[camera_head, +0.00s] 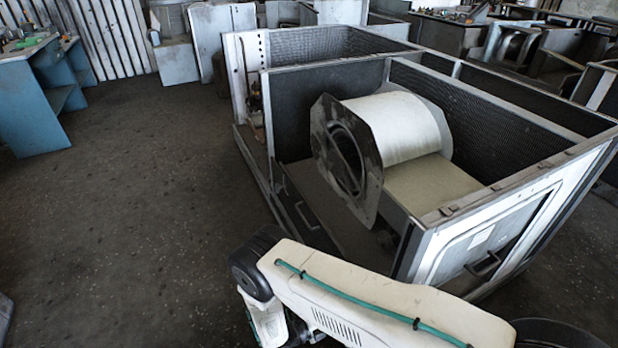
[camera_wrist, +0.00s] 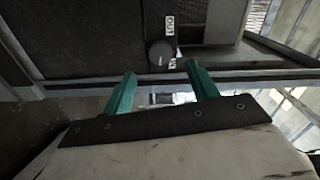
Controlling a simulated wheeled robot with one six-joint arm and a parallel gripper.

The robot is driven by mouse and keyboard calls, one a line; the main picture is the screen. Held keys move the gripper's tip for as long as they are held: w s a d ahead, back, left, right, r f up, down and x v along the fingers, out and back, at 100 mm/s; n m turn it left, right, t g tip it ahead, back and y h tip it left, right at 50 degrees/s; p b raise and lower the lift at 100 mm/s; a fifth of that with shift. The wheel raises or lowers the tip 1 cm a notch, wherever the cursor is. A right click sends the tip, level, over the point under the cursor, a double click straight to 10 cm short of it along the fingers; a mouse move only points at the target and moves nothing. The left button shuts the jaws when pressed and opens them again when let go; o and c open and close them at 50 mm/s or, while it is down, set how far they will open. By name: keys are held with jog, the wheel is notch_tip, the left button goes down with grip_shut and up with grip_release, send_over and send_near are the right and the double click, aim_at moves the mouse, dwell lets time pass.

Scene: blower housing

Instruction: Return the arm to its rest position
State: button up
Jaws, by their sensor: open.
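My gripper (camera_wrist: 160,92) shows in the wrist view as two green fingers standing apart, with nothing held between them. Beyond the fingertips is a dark panel with a round dark knob (camera_wrist: 160,53) and a small white label beside it. In the head view my white arm (camera_head: 375,300) with a green cable lies across the bottom, in front of the blower housing. The gripper itself is hidden or out of frame in the head view. The blower housing (camera_head: 490,205) is an open-topped metal box holding a pale blower drum (camera_head: 395,125) with a dark flanged opening.
A handle (camera_head: 483,264) sticks out from the housing's near right side. The dark floor (camera_head: 120,220) to the left is clear. A blue bench (camera_head: 35,100) stands at the far left. More metal cabinets and machine parts fill the back and right.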

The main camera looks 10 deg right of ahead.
jog(key=s+d+m+g, duration=0.2)
jog(key=s+m+g, duration=0.15)
jog(key=m, duration=0.25)
notch_tip(320, 180, up, 37)
jog(key=m+g+y, duration=0.8)
jog(key=m+y, duration=0.1)
jog(key=m, duration=1.4)
jog(key=s+d+r+m+t+y, duration=0.3)
jog(key=s+r+m, duration=0.3)
jog(key=r, duration=0.6)
jog(key=s+d+r+m+t+y, duration=0.4)
jog(key=s+d+r+m+y, duration=0.1)
jog(key=s+r, duration=0.5)
jog(key=shift+d+r+m, duration=0.75)
jog(key=shift+r+m, duration=0.05)
jog(key=shift+r, duration=0.55)
